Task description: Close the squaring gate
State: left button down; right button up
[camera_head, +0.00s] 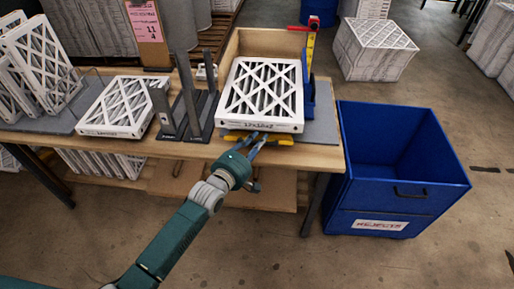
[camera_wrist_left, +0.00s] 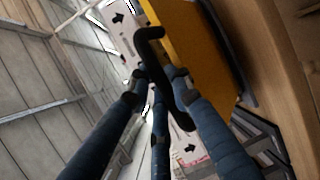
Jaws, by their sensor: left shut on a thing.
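The squaring gate (camera_head: 275,139) is a yellow bar at the front edge of the work table, in front of a boxed white filter (camera_head: 262,92). In the left wrist view the yellow gate (camera_wrist_left: 200,45) fills the upper right, with a black handle (camera_wrist_left: 148,48) on its face. My left gripper (camera_head: 254,144) reaches in from the front, and its blue fingers (camera_wrist_left: 160,82) are shut on the black handle. The filter lies flat on a grey mat (camera_head: 320,128) just behind the gate. Whether the gate touches the filter I cannot tell. My right gripper is out of view.
A blue fence (camera_head: 308,85) stands at the filter's right, near a yellow and red tape measure (camera_head: 310,48). Dark upright plates (camera_head: 190,105) and another filter (camera_head: 118,105) are to the left. A blue rejects bin (camera_head: 400,165) stands right of the table.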

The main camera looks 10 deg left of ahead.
pick_arm(q)
jog(key=shift+w+a+r, duration=0.1)
jog(key=shift+w+r, duration=0.5)
jog(key=shift+r, duration=0.1)
jog(key=c, duration=1.6)
grip_release()
jog(key=shift+o, duration=0.2)
jog(key=shift+s+a, duration=0.2)
jog(key=shift+s, duration=0.35)
jog(key=v, duration=1.1)
